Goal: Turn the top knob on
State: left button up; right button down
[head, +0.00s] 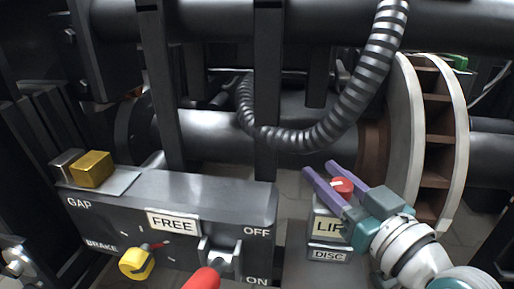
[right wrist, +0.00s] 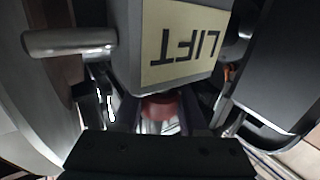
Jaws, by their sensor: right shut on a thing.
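The red top knob (head: 342,185) sits on top of the grey post with the LIFT label (head: 322,227), right of the control box. A small pale mark shows on its face. My right gripper (head: 338,183) comes in from the lower right, its purple fingers on either side of the knob and shut on it. In the right wrist view the red knob (right wrist: 158,108) shows partly, between the fingers, beside the LIFT label (right wrist: 186,45), which reads upside down. The knob's far side is hidden. My left gripper is not in view.
The control box (head: 215,190) on the left bears a FREE plate, a yellow knob (head: 136,263), a red-tipped lever (head: 204,277) and OFF and ON marks. A brake disc (head: 430,140) stands close right of my gripper. A ribbed hose (head: 330,125) hangs above and behind.

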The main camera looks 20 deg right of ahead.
aim_at(351, 194)
jog(key=y, duration=0.1)
jog(key=n+y+b, duration=0.1)
jog(key=n+y, duration=0.1)
jog(key=shift+a+f+g+y+b, duration=0.1)
jog(key=shift+a+g+y+b, duration=0.2)
jog(key=shift+y+b, duration=0.1)
jog(key=shift+a+n+y, duration=0.1)
jog(key=shift+n+y, duration=0.3)
jog(key=shift+n, duration=0.1)
jog(key=shift+c, duration=2.2)
grip_release()
jog(key=shift+s, duration=0.15)
jog(key=shift+s+r, duration=0.25)
jog(key=shift+s, duration=0.1)
jog(key=p+v, duration=0.4)
jog(key=v, duration=0.4)
jog(key=shift+w+d, duration=0.1)
jog(key=shift+d, duration=0.1)
jog(key=shift+s+d+f+p, duration=0.15)
jog(key=shift+s+p, duration=0.15)
jog(key=shift+s, duration=0.25)
